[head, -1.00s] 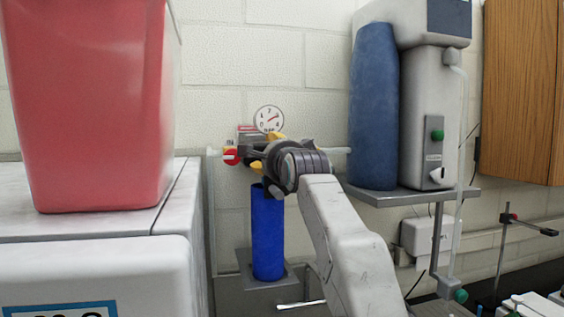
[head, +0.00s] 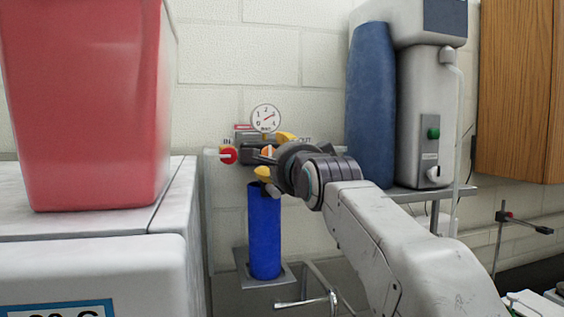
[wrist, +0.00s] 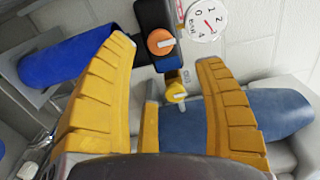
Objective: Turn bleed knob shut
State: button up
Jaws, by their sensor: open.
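An orange round knob (head: 268,152) with a white mark is on the front of a dark manifold on the wall. In the wrist view the orange knob (wrist: 160,42) lies between the tips of my open yellow fingers (wrist: 167,50), with space on both sides. I cannot tell whether the tips reach past its face. In the head view my gripper (head: 273,157) is in front of the manifold, one finger above and one below. No label on the orange knob is readable. A yellow knob (wrist: 175,90) is nearer the gripper's base in the wrist view.
A red knob (head: 229,155) marked IN is left of the gripper. A gauge (head: 266,118) is above the manifold. A blue tank (head: 372,105) stands to the right. A red bin (head: 90,105) is at left.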

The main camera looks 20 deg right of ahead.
jog(key=shift+s, duration=0.55)
